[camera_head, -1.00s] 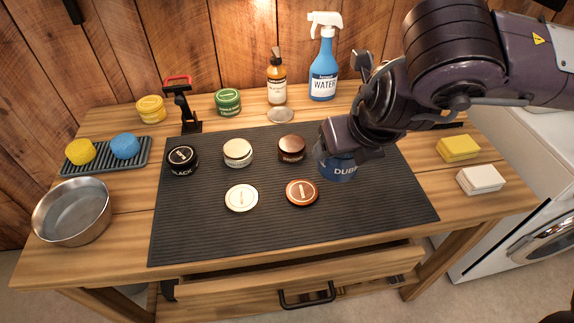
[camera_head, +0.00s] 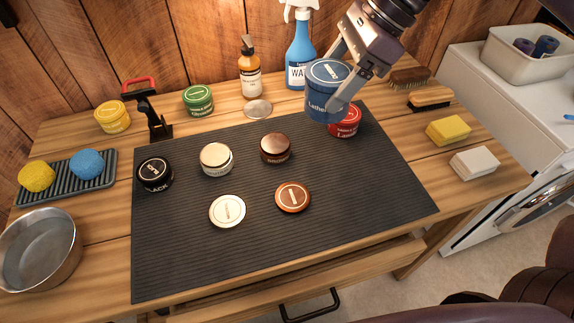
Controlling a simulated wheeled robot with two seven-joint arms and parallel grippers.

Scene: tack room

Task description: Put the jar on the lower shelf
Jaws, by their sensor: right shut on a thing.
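My right gripper (camera_head: 332,80) is shut on a large blue jar (camera_head: 320,105) with a blue lid. It holds the jar roughly upright above the far right part of the dark ribbed mat (camera_head: 350,200). The jar partly covers a red jar (camera_head: 346,122) behind it. My left gripper is out of view. No lower shelf can be made out; the area under the wooden table (camera_head: 95,285) is mostly hidden.
A spray bottle (camera_head: 300,55), amber bottle (camera_head: 250,72) and green jar (camera_head: 199,100) stand at the back. Sponges (camera_head: 449,130) and brushes (camera_head: 430,98) lie right. A metal bowl (camera_head: 40,248) is at left. A partly open drawer (camera_head: 300,290) juts out in front.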

